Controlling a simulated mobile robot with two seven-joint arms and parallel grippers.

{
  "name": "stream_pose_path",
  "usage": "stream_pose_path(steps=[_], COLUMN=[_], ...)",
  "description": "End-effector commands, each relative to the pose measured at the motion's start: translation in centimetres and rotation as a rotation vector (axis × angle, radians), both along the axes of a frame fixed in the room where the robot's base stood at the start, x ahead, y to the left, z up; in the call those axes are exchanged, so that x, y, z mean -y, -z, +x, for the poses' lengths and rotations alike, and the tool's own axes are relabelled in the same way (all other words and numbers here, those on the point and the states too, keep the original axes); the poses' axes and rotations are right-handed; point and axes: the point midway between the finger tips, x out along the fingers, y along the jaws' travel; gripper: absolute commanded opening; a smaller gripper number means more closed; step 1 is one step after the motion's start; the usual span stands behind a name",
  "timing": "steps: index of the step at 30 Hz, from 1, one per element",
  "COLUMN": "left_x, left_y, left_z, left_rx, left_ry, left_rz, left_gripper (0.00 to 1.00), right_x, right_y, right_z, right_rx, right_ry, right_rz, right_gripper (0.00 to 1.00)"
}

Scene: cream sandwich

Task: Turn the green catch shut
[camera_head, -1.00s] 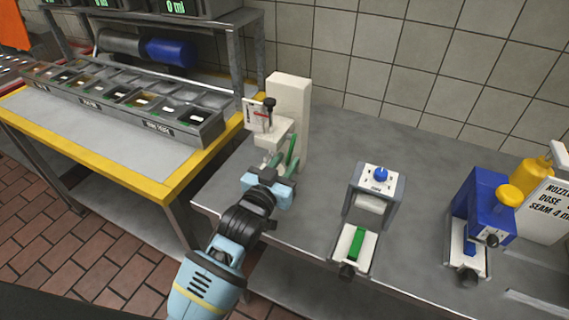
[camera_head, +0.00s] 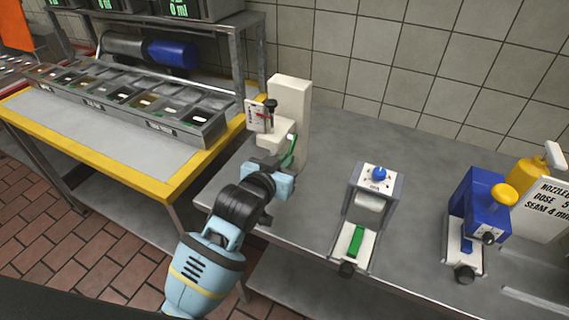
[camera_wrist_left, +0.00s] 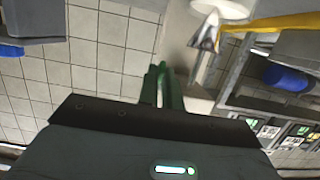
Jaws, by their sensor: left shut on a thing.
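The green catch (camera_head: 288,152) is a tilted lever on the front of a tall cream-coloured machine (camera_head: 291,105) at the back edge of the grey bench. My left gripper (camera_head: 279,168) is at the lever's lower part and shut on it, and its light blue jaws hide that end. My right gripper is in neither view.
A grey-and-white device with a blue knob (camera_head: 379,174) and a green strip stands to the right. The ingredient rail (camera_head: 130,100) is on the left table.

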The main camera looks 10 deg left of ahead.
Motion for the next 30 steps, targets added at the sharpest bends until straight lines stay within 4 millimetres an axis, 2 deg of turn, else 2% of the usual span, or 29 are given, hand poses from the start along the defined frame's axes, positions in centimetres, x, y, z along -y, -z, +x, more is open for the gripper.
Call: stream_pose_path(steps=[1,18,30], left_x=[0.0,-0.1,-0.1], left_y=[-0.6,-3.5,-4.6], left_z=[-0.1,-0.5,-0.3], left_rx=[-0.029,-0.470,-0.672], left_ry=[0.001,0.001,0.001], left_rz=[0.010,0.153,0.217], left_gripper=[0.00,0.00,0.00], right_x=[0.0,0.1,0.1], right_y=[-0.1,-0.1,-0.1], right_z=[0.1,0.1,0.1], right_rx=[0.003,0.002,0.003], right_ry=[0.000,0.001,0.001], right_rz=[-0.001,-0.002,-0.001], right_gripper=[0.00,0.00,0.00])
